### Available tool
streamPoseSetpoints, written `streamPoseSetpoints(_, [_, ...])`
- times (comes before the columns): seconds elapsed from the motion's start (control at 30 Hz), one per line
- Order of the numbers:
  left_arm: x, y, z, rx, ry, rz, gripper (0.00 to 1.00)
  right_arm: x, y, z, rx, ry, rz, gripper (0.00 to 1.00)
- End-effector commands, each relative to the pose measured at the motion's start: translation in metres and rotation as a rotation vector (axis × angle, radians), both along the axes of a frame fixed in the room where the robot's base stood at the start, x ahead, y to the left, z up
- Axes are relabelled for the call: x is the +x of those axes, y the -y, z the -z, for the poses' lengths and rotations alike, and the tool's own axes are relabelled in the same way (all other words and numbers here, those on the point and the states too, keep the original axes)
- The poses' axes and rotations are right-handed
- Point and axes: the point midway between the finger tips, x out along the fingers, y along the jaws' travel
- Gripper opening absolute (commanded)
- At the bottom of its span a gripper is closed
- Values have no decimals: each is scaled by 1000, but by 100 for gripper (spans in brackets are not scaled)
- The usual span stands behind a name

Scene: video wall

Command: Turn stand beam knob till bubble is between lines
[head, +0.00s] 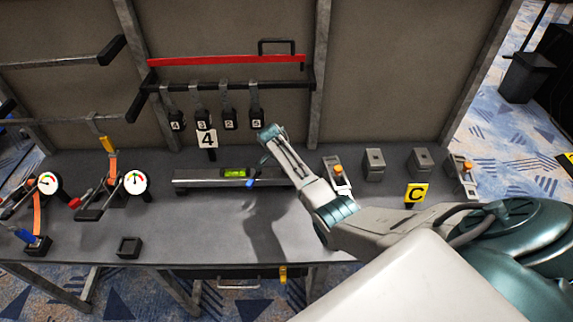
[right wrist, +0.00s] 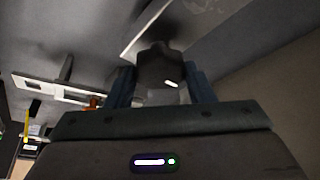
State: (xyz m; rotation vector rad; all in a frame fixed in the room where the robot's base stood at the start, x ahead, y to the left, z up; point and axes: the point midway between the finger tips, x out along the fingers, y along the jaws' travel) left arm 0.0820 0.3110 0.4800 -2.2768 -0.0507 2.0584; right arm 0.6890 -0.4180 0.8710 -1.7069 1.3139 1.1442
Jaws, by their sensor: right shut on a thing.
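The stand beam (head: 205,180) lies along the bench in the head view, with a green bubble vial (head: 235,173) on it. The bubble and its lines are too small to read. My right arm (head: 292,165) crosses in front of the beam's right end and hides it. In the right wrist view my right gripper (right wrist: 161,80) has its two blue fingers on either side of a dark knob (right wrist: 157,68) with a small white mark and is shut on it. My left gripper is in neither view.
Several numbered dark pieces hang on a rack (head: 235,102) behind the beam. Round gauges (head: 134,182) and clamps stand at the left. The bench front (head: 200,240) has clear room.

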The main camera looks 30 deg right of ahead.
Motion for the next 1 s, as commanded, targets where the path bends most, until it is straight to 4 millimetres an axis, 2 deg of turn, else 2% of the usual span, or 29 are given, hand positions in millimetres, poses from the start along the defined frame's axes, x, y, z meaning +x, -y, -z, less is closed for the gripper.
streamPoseSetpoints(0.43, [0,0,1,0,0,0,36,-4,-1,5,5,-10,11,26])
streamPoseSetpoints(0.47, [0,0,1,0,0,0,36,-4,-1,5,5,-10,11,50])
streamPoseSetpoints(0.57, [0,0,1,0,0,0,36,-3,-1,4,4,-9,11,70])
streamPoseSetpoints(0.87, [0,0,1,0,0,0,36,-1,-1,1,2,-4,10,70])
streamPoseSetpoints(1.0, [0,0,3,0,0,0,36,-1,-4,-6,2,-1,9,70])
